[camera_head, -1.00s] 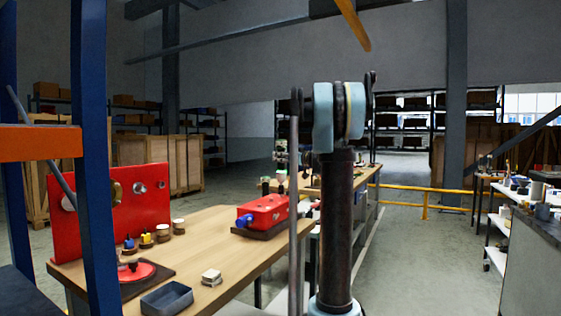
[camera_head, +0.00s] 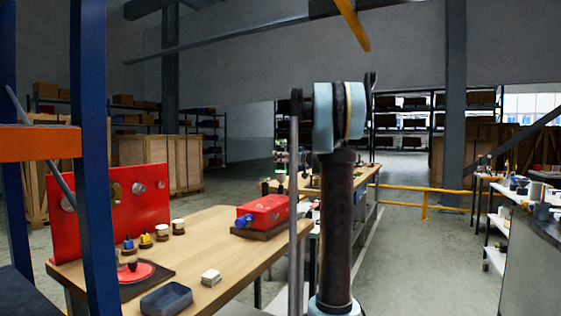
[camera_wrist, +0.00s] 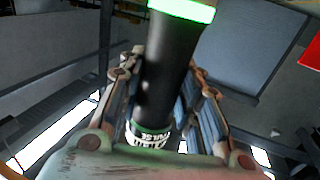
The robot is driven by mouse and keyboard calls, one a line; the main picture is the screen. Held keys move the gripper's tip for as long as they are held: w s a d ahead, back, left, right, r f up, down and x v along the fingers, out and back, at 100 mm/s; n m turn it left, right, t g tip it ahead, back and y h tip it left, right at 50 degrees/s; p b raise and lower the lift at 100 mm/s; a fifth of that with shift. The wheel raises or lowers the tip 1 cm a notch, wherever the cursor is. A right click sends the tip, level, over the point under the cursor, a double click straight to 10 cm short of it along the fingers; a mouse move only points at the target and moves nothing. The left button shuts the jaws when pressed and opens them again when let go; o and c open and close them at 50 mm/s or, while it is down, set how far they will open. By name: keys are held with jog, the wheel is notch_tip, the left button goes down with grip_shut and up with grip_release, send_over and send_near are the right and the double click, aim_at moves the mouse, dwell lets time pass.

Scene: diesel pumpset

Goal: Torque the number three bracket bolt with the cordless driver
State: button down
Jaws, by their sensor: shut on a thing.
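In the wrist view, my gripper (camera_wrist: 163,85) is shut around a black cylindrical body with a bright green band at its upper end and a white printed label near the palm. It looks like the cordless driver (camera_wrist: 170,60). A finger lies on each side of it. The driver's working end is not clearly seen. In the head view my arm hides part of the middle, and I cannot make out my gripper there. I cannot pick out the number three bracket bolt in either view.
A blue post (camera_head: 95,150) stands at left. A yellow rail (camera_head: 420,190) crosses behind.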

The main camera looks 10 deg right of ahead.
jog(key=shift+f, duration=0.85)
dwell(3.7)
